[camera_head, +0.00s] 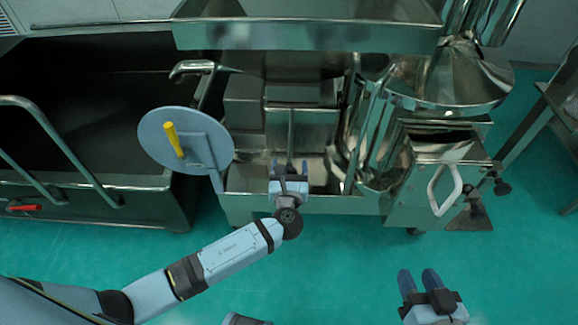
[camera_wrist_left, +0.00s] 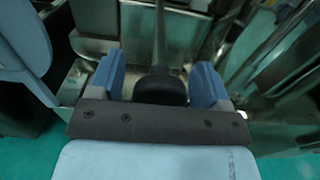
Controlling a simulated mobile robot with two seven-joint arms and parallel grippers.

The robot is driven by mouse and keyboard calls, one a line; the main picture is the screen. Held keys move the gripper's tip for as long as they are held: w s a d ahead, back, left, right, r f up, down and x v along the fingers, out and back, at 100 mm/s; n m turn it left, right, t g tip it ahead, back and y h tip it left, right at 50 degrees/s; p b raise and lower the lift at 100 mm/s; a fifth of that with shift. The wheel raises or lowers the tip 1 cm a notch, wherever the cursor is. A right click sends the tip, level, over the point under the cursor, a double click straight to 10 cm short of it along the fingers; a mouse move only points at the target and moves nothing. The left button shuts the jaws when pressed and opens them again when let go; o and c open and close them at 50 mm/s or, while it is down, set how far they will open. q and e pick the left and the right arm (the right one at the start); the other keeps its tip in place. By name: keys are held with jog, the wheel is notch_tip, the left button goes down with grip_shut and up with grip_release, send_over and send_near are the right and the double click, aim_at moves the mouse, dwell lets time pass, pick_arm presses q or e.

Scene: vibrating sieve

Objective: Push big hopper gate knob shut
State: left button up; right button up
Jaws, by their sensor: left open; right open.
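The big hopper gate knob (camera_wrist_left: 160,89) is a dark round knob on the near end of a metal rod (camera_head: 291,135). The rod runs away from me into the machine. My left gripper (camera_head: 290,168) is open at the knob in the head view. In the left wrist view its two blue fingers (camera_wrist_left: 158,85) stand on either side of the knob. I cannot tell whether the knob touches the gripper. In the head view the gripper largely hides the knob. My right gripper (camera_head: 420,281) is open and empty at the lower right, apart from the machine.
A blue-grey disc (camera_head: 154,143) with a yellow handle (camera_head: 173,138) stands left of the left gripper. A dark bin (camera_head: 85,95) is at the far left. A steel box with a white handle (camera_head: 443,190) is at the right. Green floor in front is clear.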

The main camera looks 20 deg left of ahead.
aim_at(291, 143)
pick_arm(q)
jog(key=c, duration=1.3)
jog(key=x, duration=0.8)
jog(key=shift+o, duration=0.2)
jog(key=shift+w, duration=0.15)
jog(key=shift+a+r, duration=0.1)
jog(key=o, duration=1)
jog(key=shift+o, duration=1.3)
jog(key=shift+w, duration=0.15)
